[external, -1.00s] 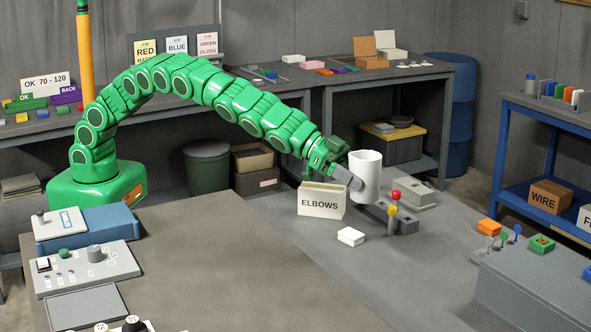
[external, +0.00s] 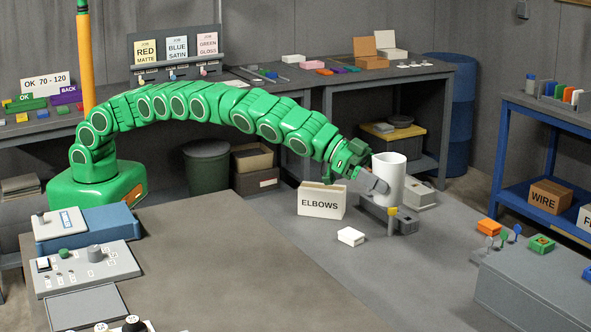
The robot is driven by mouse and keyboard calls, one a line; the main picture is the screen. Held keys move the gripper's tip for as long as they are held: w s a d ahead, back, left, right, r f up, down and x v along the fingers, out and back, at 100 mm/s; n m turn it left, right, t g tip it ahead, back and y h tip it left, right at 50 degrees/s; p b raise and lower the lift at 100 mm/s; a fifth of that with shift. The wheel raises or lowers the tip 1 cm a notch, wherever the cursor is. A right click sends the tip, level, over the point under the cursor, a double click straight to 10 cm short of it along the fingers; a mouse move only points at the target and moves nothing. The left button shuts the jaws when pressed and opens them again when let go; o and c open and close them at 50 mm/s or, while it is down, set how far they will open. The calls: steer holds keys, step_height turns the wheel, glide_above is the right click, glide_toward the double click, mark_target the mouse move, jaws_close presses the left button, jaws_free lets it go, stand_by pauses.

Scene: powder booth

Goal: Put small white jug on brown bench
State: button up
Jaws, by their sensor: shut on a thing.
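The small white jug (external: 390,176) is a plain white cylinder, upright, at the end of my arm right of the picture's middle. My gripper (external: 374,184) is shut on the jug's left side. In this view the jug overlaps a grey block with a yellow knob, and I cannot tell how far above it the jug is. The wide brownish bench (external: 240,260) fills the lower left and middle foreground. Its near middle is bare, and the jug is to the right of it, beyond its right edge.
A white ELBOWS box (external: 321,201) and a small white box (external: 351,237) stand below my gripper. A grey block with a yellow knob (external: 392,211) is beneath the jug in the picture. Control boxes (external: 87,267) line the bench's left side. A grey cabinet (external: 540,285) stands at lower right.

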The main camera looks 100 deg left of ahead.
steer(key=shift+w, duration=0.1)
steer(key=shift+a+f, duration=0.1)
steer(key=shift+f, duration=9.15)
steer(key=shift+f, duration=0.65)
steer(key=o, duration=1.6)
steer(key=shift+r, duration=0.1)
steer(key=shift+v, duration=3.45)
steer(key=shift+s+r, duration=0.2)
steer(key=shift+s, duration=0.15)
